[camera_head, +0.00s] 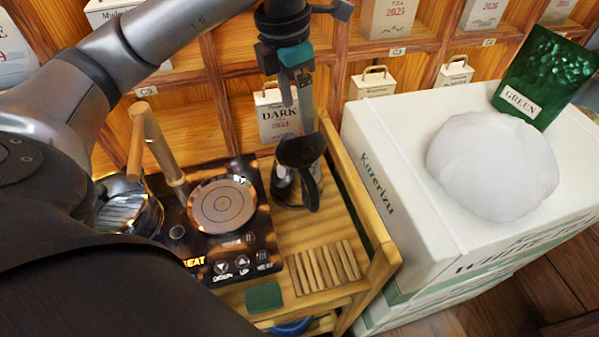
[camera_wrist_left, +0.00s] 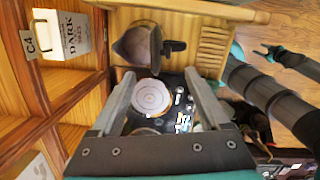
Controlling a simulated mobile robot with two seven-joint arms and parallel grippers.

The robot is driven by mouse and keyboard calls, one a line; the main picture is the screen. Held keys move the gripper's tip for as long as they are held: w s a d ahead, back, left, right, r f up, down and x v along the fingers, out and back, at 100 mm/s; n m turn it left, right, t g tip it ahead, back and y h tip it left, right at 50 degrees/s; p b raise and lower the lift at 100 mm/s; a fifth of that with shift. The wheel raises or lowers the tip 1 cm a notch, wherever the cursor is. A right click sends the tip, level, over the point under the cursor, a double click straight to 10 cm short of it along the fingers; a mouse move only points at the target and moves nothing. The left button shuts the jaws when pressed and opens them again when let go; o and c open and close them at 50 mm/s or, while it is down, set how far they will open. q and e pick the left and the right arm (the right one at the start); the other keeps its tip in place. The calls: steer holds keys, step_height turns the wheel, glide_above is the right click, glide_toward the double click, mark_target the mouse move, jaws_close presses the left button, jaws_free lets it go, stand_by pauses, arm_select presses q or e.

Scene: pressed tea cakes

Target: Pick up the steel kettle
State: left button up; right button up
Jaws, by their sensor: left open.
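The steel kettle (camera_head: 284,187) stands upright on the wooden stand, right of the hot plate, its black handle toward the camera. In the left wrist view the kettle (camera_wrist_left: 131,47) is near the top, beyond my fingertips, with the dark handle on its right side. My left gripper (camera_head: 297,97) points down, open and empty, above and behind the kettle in the head view. It also shows open in the left wrist view (camera_wrist_left: 160,72). A dark arm with teal parts, seemingly my right, shows at the right of the wrist view; its gripper (camera_wrist_left: 264,54) is small and unclear.
The cooker's round plate (camera_head: 222,203) and a shiny pot (camera_head: 130,213) are left of the kettle. A slatted wooden rest (camera_head: 325,268) and green block (camera_head: 263,297) lie in front. A white box (camera_head: 400,150) bearing a white lump (camera_head: 490,165) stands right. Shelves are behind.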

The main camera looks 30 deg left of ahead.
mark_target(305, 167)
arm_select(q)
steer(key=f, duration=0.4)
steer(key=w+f, duration=0.1)
steer(key=f, duration=0.4)
steer(key=d+f+b, duration=0.1)
steer(key=f, duration=0.4)
steer(key=shift+w, duration=0.3)
steer(key=shift+c, duration=0.3)
steer(key=shift+r, duration=0.1)
jaws_close()
